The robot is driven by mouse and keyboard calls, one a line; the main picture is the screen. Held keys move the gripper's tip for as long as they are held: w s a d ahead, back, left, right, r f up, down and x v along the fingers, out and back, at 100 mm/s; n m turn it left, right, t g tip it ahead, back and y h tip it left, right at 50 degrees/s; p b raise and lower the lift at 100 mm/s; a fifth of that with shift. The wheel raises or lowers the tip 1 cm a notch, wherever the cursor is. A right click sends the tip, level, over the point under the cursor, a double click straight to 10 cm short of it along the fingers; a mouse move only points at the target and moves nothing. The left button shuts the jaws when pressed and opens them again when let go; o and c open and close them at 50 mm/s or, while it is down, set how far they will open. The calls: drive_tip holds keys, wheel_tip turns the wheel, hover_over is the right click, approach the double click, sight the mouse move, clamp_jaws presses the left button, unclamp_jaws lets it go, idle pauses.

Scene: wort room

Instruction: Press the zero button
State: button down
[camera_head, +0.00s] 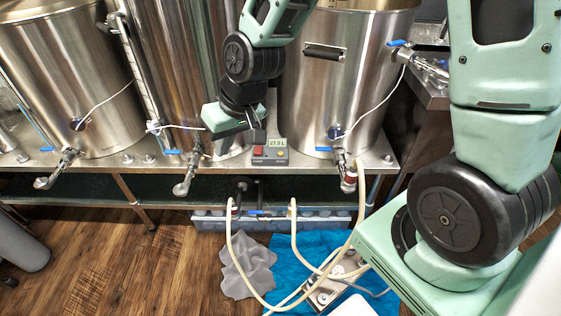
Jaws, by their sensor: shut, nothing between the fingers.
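A small grey control box (270,158) sits on the steel bench between two large kettles. It has a lit display (277,143), a red button (258,150) at left and a yellow button (281,153) at right. The labels under the buttons are too small to read, so I cannot tell which is zero. My gripper (258,137) reaches down from above at the box's left side, its fingers shut and empty. The tips are just above the red button in the picture; I cannot tell whether they touch it.
Steel kettles (340,75) stand behind and on both sides of the box, with blue-handled valves (187,178) along the bench front. Pale hoses (240,262) hang below to a pump (330,290) on a blue cloth (292,245). A grey cloth (248,268) lies on the wooden floor.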

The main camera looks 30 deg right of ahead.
drive_tip(key=w+d+f+m+t+b, duration=0.3)
drive_tip(key=w+d+f+m+b, duration=0.15)
drive_tip(key=w+d+f, duration=0.65)
drive_tip(key=m+t+h+b, duration=0.2)
drive_tip(key=m+t+h, duration=0.1)
drive_tip(key=m, duration=0.3)
hover_over(282, 156)
wheel_tip(282, 156, down, 6)
drive_tip(key=shift+f, duration=0.15)
drive_tip(key=shift+f, duration=0.1)
wheel_tip(282, 156, down, 9)
drive_tip(key=b, duration=0.6)
drive_tip(key=shift+r+b, duration=0.2)
drive_tip(key=shift+b, duration=0.15)
drive_tip(key=shift+f, duration=0.1)
drive_tip(key=shift+f, duration=0.35)
